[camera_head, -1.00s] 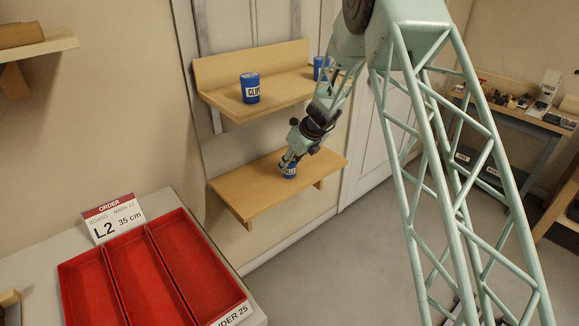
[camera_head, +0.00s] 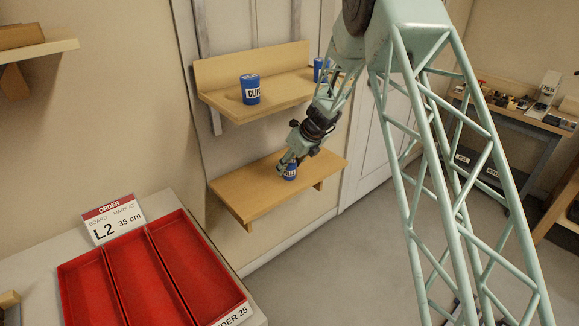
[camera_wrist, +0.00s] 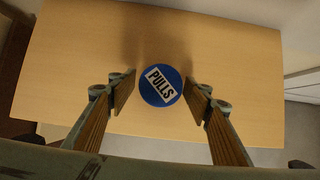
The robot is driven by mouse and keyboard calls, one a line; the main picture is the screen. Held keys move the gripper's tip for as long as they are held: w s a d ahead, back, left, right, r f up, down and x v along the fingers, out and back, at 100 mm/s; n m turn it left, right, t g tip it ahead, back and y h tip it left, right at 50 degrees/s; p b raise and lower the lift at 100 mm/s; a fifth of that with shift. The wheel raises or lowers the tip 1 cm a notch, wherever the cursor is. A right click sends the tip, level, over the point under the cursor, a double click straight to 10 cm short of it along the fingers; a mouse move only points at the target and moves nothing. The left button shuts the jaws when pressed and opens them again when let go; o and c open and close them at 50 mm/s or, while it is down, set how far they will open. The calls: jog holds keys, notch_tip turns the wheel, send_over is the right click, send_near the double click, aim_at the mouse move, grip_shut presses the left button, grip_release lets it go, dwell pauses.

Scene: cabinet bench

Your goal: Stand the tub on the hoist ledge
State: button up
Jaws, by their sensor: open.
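A blue tub (camera_head: 290,173) stands upright on the lower wooden shelf (camera_head: 245,192). In the wrist view the tub (camera_wrist: 160,85) shows its round lid with a white label reading PULLS, and the shelf board (camera_wrist: 70,60) lies under it. My gripper (camera_head: 288,163) is just above the tub. In the wrist view my open gripper (camera_wrist: 160,93) has one finger on each side of the tub, with a gap on both sides. My gripper hides part of the tub in the head view. Which part is the hoist ledge I cannot tell for certain.
The upper shelf (camera_head: 265,110) carries a blue tub labelled CLIP (camera_head: 250,89) and another blue tub (camera_head: 321,69) partly behind my arm. A red divided tray (camera_head: 145,270) and an order card reading L2 35 cm (camera_head: 114,219) are at lower left. The lower shelf's left part is bare.

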jog(key=shift+p+v, duration=0.95)
jog(key=shift+v, duration=2.9)
